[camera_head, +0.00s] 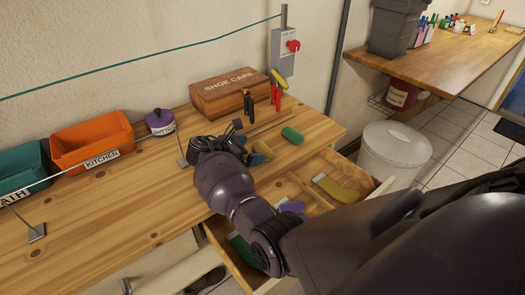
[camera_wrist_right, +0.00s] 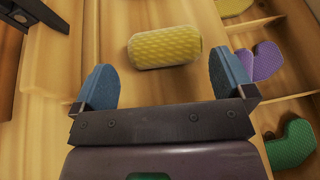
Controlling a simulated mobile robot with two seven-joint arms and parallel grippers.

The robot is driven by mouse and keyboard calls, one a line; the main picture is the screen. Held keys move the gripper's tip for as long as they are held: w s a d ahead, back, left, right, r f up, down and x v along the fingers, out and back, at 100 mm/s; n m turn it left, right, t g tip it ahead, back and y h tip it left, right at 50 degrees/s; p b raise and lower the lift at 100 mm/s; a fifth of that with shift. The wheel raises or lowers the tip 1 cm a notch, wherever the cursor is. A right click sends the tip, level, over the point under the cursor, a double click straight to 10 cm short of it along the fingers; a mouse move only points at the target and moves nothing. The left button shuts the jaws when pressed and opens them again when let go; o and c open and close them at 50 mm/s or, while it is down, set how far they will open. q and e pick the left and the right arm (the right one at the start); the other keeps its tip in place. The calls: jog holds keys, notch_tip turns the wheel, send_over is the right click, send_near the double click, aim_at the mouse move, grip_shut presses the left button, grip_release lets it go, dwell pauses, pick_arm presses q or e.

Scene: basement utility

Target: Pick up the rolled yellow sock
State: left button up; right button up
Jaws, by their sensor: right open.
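The rolled yellow sock (camera_head: 263,150) lies on the wooden workbench close to its front edge, partly hidden by my right gripper in the head view. In the right wrist view the sock (camera_wrist_right: 165,47) is a textured yellow roll lying crosswise, just beyond the fingertips. My right gripper (camera_wrist_right: 163,80) is open and empty, its two blue fingers spread wider than the sock. In the head view my right gripper (camera_head: 248,150) is right beside the sock. I cannot tell its exact height above the bench. My left gripper is not in view.
A green roll (camera_head: 292,135) lies on the bench near the sock. An open drawer (camera_head: 315,205) below holds yellow, purple and green socks in compartments. A shoe care box (camera_head: 230,93), purple pot (camera_head: 160,122) and orange kitchen bin (camera_head: 92,143) stand toward the wall.

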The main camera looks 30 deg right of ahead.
aim_at(261, 147)
jog(key=shift+s+d+f, duration=0.1)
jog(key=shift+d, duration=0.45)
jog(key=x, duration=0.4)
jog(key=shift+d, duration=0.1)
jog(key=shift+c, duration=0.5)
jog(key=c, duration=0.6)
jog(key=shift+r, duration=0.3)
